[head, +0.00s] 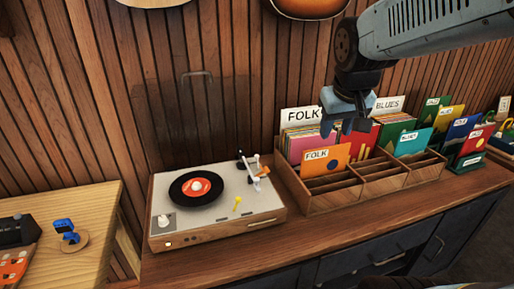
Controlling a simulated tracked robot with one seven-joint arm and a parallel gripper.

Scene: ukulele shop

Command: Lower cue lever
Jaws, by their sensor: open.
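The turntable (225,220) stands on the wooden counter, with a black record (181,191) with an orange label on its platter. A white tonearm (251,166) with dark and orange parts sits at the deck's back right. A small yellow lever (237,204) sticks up from the deck, right of the record; it looks like the cue lever. Whether it is fully raised is too small to tell. My gripper (338,127) is open and empty, in front of the record bins in the picture, to the right of and apart from the turntable. Its fingers point down.
Wooden bins (318,196) of record sleeves stand close to the turntable's right side. A clear, see-through lid (203,115) appears raised behind the deck. A light wooden table (90,205) with small objects is at the left. The counter's front strip (220,262) is clear.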

